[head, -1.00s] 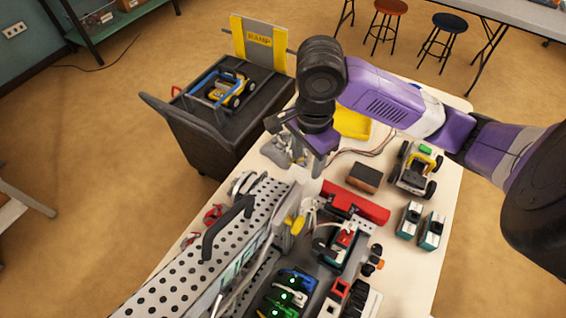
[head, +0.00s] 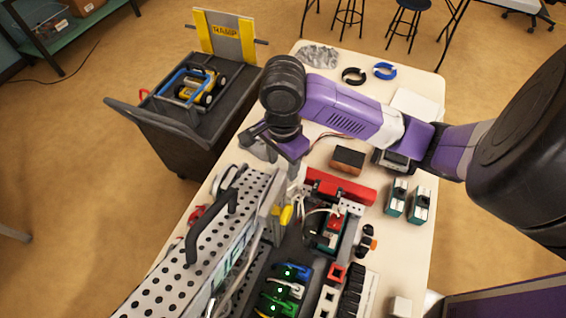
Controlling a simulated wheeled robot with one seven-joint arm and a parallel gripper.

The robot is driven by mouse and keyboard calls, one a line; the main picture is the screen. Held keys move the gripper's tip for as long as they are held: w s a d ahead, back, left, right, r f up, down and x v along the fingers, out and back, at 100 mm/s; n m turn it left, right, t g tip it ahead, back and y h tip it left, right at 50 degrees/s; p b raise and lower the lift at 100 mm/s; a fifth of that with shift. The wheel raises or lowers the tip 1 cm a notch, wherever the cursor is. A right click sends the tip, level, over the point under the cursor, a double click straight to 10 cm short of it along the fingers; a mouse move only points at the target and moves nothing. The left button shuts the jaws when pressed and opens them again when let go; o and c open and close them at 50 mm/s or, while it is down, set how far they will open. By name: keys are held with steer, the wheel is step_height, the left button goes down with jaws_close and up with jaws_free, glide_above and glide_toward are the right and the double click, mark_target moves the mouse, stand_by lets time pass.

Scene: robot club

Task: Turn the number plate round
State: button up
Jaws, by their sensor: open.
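I cannot make out a plate with a number on it in the head view. My gripper (head: 275,150) hangs from the purple arm above the left side of the bench. Its jaws are open, with nothing visible between them. It is just above the top end of a perforated grey case (head: 175,265) with a black handle and teal lettering. A toy vehicle (head: 393,160) farther right is partly hidden by my arm.
The bench (head: 425,85) also holds a red bar (head: 340,187), two teal-and-white units (head: 397,197) and a black ring (head: 353,76) with a blue ring (head: 385,71). A black cart (head: 175,130) with a yellow RAMP board (head: 225,35) stands to the left.

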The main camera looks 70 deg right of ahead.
jaws_close()
